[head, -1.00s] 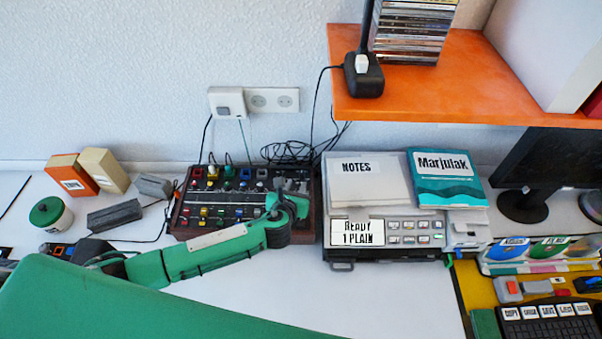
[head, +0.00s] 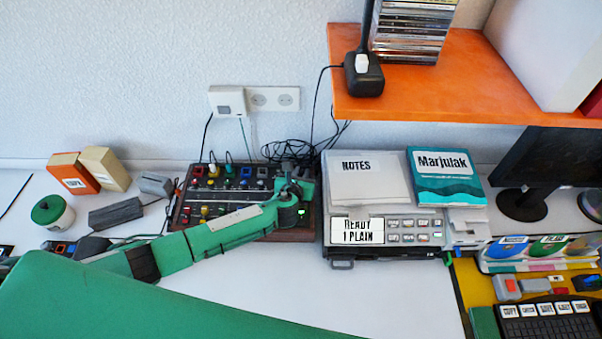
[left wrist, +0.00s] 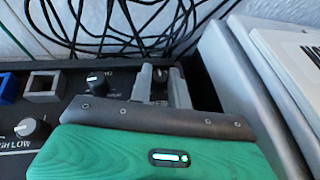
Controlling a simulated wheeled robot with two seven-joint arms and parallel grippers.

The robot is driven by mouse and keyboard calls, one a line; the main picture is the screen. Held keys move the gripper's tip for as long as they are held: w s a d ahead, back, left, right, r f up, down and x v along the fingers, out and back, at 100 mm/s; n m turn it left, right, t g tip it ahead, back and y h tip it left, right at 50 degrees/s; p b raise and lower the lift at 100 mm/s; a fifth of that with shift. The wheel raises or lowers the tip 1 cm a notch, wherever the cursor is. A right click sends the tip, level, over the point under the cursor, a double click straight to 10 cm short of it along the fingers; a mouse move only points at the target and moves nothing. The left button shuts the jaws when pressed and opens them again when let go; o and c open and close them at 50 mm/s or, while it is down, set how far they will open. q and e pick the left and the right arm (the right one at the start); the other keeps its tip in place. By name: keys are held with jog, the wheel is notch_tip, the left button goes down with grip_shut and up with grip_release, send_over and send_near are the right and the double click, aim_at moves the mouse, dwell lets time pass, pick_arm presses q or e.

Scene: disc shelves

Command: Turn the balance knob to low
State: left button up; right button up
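The control box (head: 188,211), dark with wood-coloured edges, sits against the wall and carries several knobs and coloured buttons. My left gripper (head: 297,178) is over its right end, pointing towards the back. In the left wrist view my two grey fingers (left wrist: 163,85) are apart, and a small dark knob (left wrist: 160,76) shows between their tips. I cannot tell whether they touch it. A second dark knob (left wrist: 95,80) is to their left. A grey knob (left wrist: 32,128) with a "HIGH LOW" label is further left. The balance label is not readable. My right gripper is not in view.
A grey device (head: 402,252) with notes and a teal book (head: 446,178) on it stands close right of the box. Loose black cables (head: 290,150) lie behind. An orange shelf (head: 460,95) overhangs at the right. The front white desk (head: 340,295) is clear.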

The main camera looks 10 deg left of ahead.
pick_arm(q)
grip_shut()
jog(key=shift+d+n+y+p, duration=0.1)
jog(key=shift+n+y+p, duration=0.2)
jog(key=shift+n+y, duration=0.45)
jog(key=shift+o, duration=2)
grip_release()
jog(key=shift+s, duration=0.1)
jog(key=b+v, duration=0.1)
jog(key=v, duration=1.2)
jog(key=shift+s+d+r, duration=0.15)
jog(key=shift+s+r, duration=0.1)
jog(key=shift+s, duration=0.05)
